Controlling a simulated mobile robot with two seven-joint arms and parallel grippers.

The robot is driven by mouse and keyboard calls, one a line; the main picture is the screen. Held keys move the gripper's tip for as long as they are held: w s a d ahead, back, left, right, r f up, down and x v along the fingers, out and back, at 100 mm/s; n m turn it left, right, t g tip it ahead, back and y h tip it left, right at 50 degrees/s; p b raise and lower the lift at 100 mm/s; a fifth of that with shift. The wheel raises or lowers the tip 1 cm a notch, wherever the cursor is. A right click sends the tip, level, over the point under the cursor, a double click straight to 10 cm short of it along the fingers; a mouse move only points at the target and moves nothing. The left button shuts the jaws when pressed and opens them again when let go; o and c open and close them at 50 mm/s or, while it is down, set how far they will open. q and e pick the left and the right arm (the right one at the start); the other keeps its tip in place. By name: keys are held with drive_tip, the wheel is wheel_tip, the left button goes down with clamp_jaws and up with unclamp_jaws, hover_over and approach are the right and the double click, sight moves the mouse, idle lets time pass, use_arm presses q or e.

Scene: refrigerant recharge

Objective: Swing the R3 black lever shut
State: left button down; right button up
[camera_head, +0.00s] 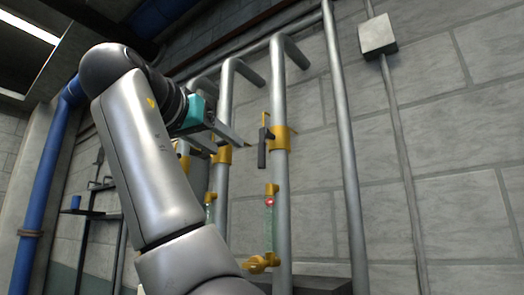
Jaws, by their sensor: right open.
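A black lever (262,148) hangs downward beside a yellow valve body (281,139) on a grey vertical pipe. I see no R3 label, so I cannot tell whether this is the R3 lever. My right gripper (229,147), with a teal body, is open and empty. Its fingers point right, to the left of the lever, and appear apart from it. My left gripper is out of view.
A sight glass with a red spot (270,203) and a yellow fitting (261,262) sit lower on the same pipe. More grey pipes (225,95) with yellow fittings stand to the left, partly behind my arm. A bare pipe (345,150) stands to the right.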

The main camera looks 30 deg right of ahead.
sight(260, 154)
drive_tip(key=shift+m, duration=0.3)
drive_tip(key=p+x, duration=0.1)
drive_tip(key=x, duration=0.3)
drive_tip(key=s+r+p+x, duration=0.1)
drive_tip(key=x, duration=0.4)
drive_tip(key=d+p+x, duration=0.1)
drive_tip(key=x, duration=0.4)
drive_tip(key=shift+s+d+r, duration=0.1)
drive_tip(key=shift+s+r, duration=0.1)
drive_tip(key=shift+s, duration=0.05)
clamp_jaws()
idle(0.7)
